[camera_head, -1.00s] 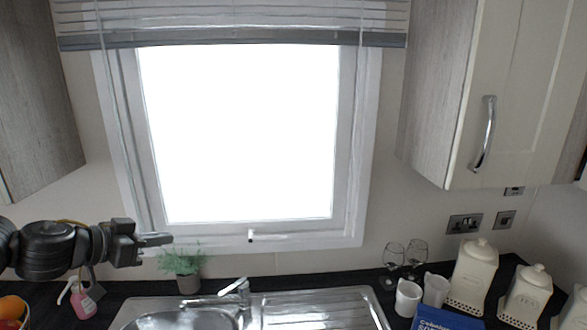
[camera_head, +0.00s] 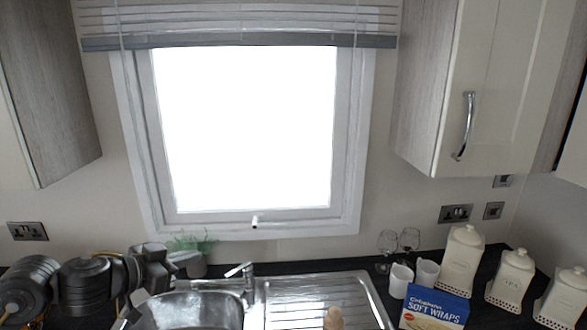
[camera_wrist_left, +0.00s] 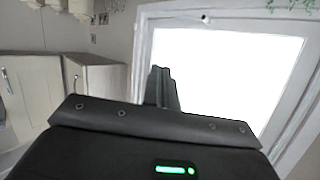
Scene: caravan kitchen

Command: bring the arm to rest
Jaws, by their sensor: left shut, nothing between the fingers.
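My left arm comes in low from the left in the head view, over the worktop by the sink. In the left wrist view the dark fingers (camera_wrist_left: 160,88) show closed together against the bright window (camera_wrist_left: 230,75). My right gripper is not in view.
The steel sink (camera_head: 215,312) and tap (camera_head: 243,274) lie just right of the gripper. Farther right stand wine glasses (camera_head: 387,245), white mugs (camera_head: 401,280), a blue Soft Wraps box (camera_head: 435,309) and cream canisters (camera_head: 460,262). A cupboard (camera_head: 50,90) hangs above the arm.

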